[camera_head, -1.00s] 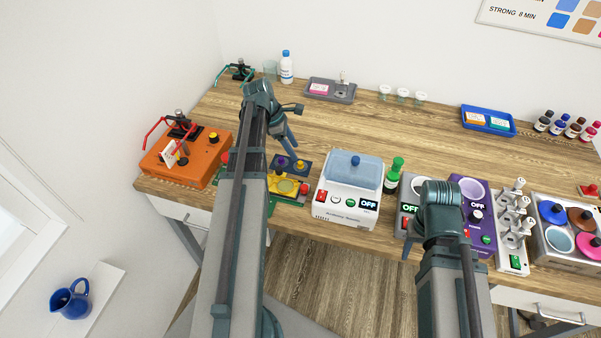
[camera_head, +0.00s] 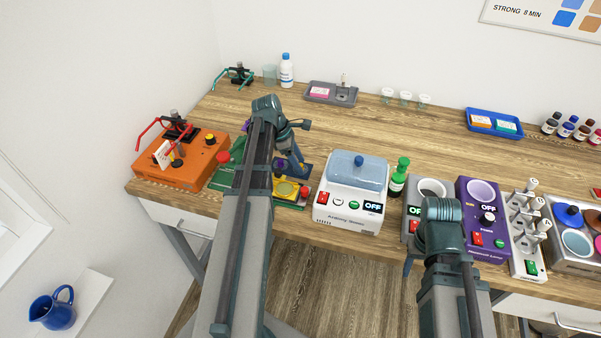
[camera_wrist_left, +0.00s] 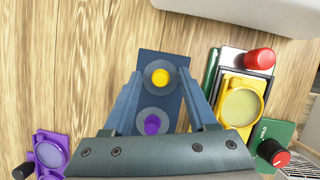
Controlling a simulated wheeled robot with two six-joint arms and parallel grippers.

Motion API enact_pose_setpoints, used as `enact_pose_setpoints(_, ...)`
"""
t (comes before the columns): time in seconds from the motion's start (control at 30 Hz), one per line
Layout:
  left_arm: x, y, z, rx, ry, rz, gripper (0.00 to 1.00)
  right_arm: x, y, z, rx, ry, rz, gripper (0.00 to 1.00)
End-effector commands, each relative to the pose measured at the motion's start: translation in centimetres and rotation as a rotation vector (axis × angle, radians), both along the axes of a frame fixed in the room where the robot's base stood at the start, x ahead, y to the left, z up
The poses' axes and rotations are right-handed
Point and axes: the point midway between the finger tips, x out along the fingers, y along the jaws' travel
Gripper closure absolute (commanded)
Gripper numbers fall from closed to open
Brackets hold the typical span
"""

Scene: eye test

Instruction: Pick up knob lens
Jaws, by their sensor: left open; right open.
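A dark blue block (camera_wrist_left: 150,65) holds two round, greyish lens-like discs with knobs, one a yellow-knobbed disc (camera_wrist_left: 160,78) and one a purple-knobbed disc (camera_wrist_left: 152,124). I cannot tell which one is the knob lens. My left gripper (camera_head: 297,168) is open above this block. In the left wrist view its fingers stand on either side of the block, with the yellow knob near the fingertips and the purple knob nearer the palm. Nothing is held. My right gripper (camera_head: 408,264) is mostly hidden behind its arm, low at the table's front edge.
A yellow lens holder (camera_wrist_left: 240,107) with a red knob stands close right of the block. A purple lens holder (camera_wrist_left: 51,154) lies at the lower left. A white machine (camera_head: 349,200) stands right of the left gripper, an orange box (camera_head: 180,165) to its left.

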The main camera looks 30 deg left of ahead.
Motion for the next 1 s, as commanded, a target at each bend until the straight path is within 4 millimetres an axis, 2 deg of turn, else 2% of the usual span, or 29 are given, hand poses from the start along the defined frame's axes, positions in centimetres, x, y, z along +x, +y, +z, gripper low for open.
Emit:
enact_pose_setpoints(0.1, -0.01, 0.01, 0.14, 0.000, 0.000, 0.000, 0.42, 0.00, 0.00, 0.13, 0.000, 0.000, 0.000, 0.50)
enact_pose_setpoints(0.13, 0.00, 0.02, 0.14, 0.000, 0.000, 0.000, 0.46, 0.00, 0.00, 0.14, 0.000, 0.000, 0.000, 0.50)
enact_pose_setpoints(0.43, -0.01, 0.04, 0.14, 0.000, 0.000, 0.000, 1.00, 0.00, 0.00, 0.13, 0.000, 0.000, 0.000, 0.50)
enact_pose_setpoints(0.83, -0.01, 0.04, 0.18, 0.000, 0.000, 0.000, 1.00, 0.00, 0.00, 0.18, 0.000, 0.000, 0.000, 0.50)
enact_pose_setpoints(1.0, -0.01, 0.04, 0.83, 0.000, 0.000, 0.000, 1.00, 0.00, 0.00, 0.83, 0.000, 0.000, 0.000, 0.50)
